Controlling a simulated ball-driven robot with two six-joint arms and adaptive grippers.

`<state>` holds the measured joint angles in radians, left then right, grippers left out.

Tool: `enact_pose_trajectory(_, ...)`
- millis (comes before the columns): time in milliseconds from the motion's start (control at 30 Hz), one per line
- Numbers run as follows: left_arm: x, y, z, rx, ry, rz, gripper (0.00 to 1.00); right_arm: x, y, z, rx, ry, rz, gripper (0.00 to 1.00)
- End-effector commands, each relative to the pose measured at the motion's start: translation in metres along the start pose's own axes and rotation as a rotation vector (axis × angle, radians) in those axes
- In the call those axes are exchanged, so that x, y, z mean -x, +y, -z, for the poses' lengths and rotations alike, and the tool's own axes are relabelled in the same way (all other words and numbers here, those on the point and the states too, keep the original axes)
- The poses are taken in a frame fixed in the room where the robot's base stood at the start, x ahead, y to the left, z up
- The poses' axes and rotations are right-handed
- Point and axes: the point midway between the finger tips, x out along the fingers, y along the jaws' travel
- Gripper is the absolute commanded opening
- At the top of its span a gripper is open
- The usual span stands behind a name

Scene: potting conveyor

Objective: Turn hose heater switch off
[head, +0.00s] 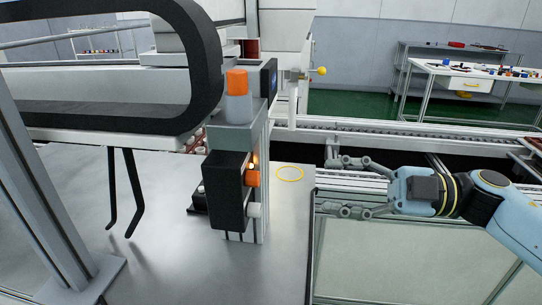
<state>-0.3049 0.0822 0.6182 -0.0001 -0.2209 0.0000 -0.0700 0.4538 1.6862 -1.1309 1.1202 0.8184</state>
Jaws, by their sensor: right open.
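A black control box (226,190) is mounted on a grey upright post in the middle of the head view. An orange knob (252,178) sticks out of its right side, with a small glowing lamp (253,162) just above it and a pale knob (253,210) below. I cannot read any label that tells which one is the hose heater switch. My right gripper (328,185) is to the right of the box, open and empty, with its fingers pointing left towards the knobs. It is apart from them. My left gripper is not in view.
An orange cylinder (237,82) stands on top of the post. A yellow ring (289,173) marks the metal table (165,225) between box and gripper. A large black curved frame (205,60) hangs at upper left. A conveyor rail (400,137) runs behind my right gripper.

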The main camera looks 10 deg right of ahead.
Motion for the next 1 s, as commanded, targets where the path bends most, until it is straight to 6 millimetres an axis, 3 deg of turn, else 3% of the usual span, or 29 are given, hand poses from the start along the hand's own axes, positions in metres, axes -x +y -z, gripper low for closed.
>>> enact_pose_trajectory(500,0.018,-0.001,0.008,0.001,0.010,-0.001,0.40,-0.090,0.000,0.002,0.001,0.004,0.002,0.47)
enact_pose_trajectory(700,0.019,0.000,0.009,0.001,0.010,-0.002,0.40,-0.104,-0.001,0.001,0.001,0.003,0.004,0.47)
enact_pose_trajectory(967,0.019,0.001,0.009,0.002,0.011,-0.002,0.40,-0.105,-0.001,0.001,0.002,0.002,0.004,0.47)
enact_pose_trajectory(1000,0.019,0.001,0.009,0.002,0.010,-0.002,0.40,-0.105,-0.001,0.001,0.002,0.002,0.004,0.42)
